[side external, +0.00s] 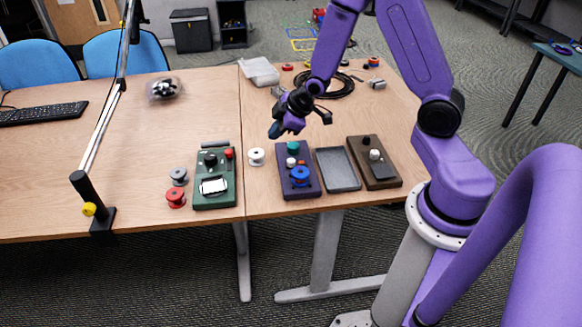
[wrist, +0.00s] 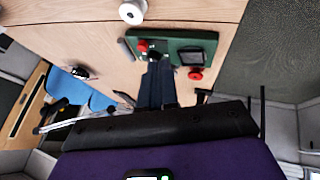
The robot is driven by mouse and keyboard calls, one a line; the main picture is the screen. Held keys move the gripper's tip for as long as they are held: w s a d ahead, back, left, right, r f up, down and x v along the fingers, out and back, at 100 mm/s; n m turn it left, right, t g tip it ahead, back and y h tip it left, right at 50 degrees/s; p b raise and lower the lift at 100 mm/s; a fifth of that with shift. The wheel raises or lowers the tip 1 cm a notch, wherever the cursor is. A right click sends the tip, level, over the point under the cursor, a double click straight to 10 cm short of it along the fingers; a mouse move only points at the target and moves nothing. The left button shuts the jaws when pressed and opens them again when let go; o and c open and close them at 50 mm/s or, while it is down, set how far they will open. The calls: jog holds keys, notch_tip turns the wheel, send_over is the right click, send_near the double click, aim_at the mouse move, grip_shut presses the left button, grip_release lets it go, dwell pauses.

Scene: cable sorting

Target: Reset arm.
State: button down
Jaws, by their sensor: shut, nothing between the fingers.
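My gripper (side external: 274,131) is shut and empty. In the side external view it hangs in the air above the table, behind the purple box (side external: 299,182) and pointing down to the left. In the wrist view its dark fingers (wrist: 158,68) are together, with the green box (wrist: 213,41) beyond their tips. The green box also shows in the side external view (side external: 228,187), left of my gripper. The white spool (side external: 256,156) stands between the green and purple boxes, and shows at the top of the wrist view (wrist: 132,11).
A grey tray (side external: 337,168) and brown box (side external: 367,182) stand right of the purple box. Grey (side external: 179,176) and red (side external: 176,197) spools sit left of the green box. A black cable coil (side external: 335,88) lies behind my gripper. A lamp pole (side external: 106,130) rises at left.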

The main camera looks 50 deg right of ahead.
jog(key=s+a+r+n+g, duration=0.1)
jog(key=s+a+r+g, duration=0.1)
jog(key=s+a+r, duration=0.5)
jog(key=s+a+r+n+g, duration=0.1)
jog(key=s+r+g, duration=0.1)
jog(key=s, duration=0.9)
jog(key=s+a+r+n+g+h, duration=0.1)
jog(key=s+r, duration=0.3)
jog(key=s, duration=0.7)
jog(key=shift+s+a+g, duration=0.3)
jog(key=shift+s+g, duration=0.05)
jog(key=shift+g, duration=0.25)
